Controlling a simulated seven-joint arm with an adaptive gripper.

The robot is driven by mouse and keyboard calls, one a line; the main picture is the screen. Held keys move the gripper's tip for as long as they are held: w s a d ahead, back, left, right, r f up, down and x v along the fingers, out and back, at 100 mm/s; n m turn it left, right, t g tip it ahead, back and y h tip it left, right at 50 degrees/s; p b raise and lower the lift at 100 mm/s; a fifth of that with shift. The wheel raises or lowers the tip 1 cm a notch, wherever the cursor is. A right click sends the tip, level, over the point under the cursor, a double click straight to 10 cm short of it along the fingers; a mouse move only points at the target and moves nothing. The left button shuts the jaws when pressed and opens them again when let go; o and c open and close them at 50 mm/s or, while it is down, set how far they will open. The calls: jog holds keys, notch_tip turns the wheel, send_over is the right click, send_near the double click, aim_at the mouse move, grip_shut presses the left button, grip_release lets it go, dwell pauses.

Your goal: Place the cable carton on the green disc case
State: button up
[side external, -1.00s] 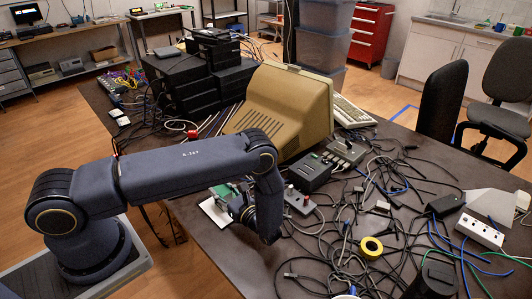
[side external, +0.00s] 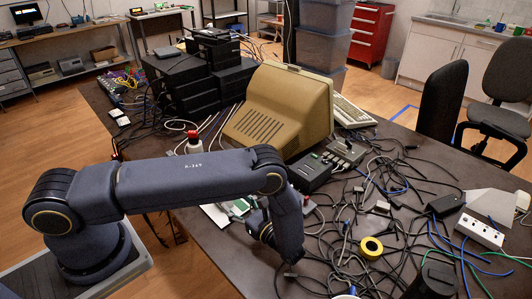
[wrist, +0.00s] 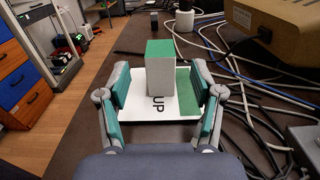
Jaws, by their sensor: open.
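The cable carton, as I take it, is an upright pale grey box with a green top (wrist: 160,67), in the middle of the wrist view. It stands on or just behind a flat white-and-green piece lettered "UP", apparently the green disc case (wrist: 187,112); their exact contact is hard to tell. The flat piece shows partly in the side view (side external: 216,215), with my wrist hiding some of it. My gripper (wrist: 159,80) is open, a finger on each side of the carton, with a visible gap on both sides. The carton is not clear in the side view.
A beige monitor (side external: 262,118) stands behind, with a dark switch box (side external: 310,172) at its front. Loose cables (side external: 345,225) cover the table to the right, around a yellow tape roll (side external: 371,247). In the wrist view, bare table lies left of the carton.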

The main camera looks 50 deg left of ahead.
jog(key=d, duration=0.3)
jog(key=shift+d, duration=0.35)
notch_tip(320, 180, up, 20)
jog(key=s+a+n+g+h, duration=0.2)
jog(key=n+g+h, duration=0.1)
jog(key=n+h, duration=0.6)
jog(key=s+d+r+n+t+h, duration=0.1)
jog(key=s+r+n+t+h, duration=0.7)
jog(key=s+r, duration=0.5)
jog(key=shift+d+r+n+t+h, duration=0.2)
jog(key=shift+r+n+t+h, duration=0.1)
jog(key=shift+n+h, duration=0.2)
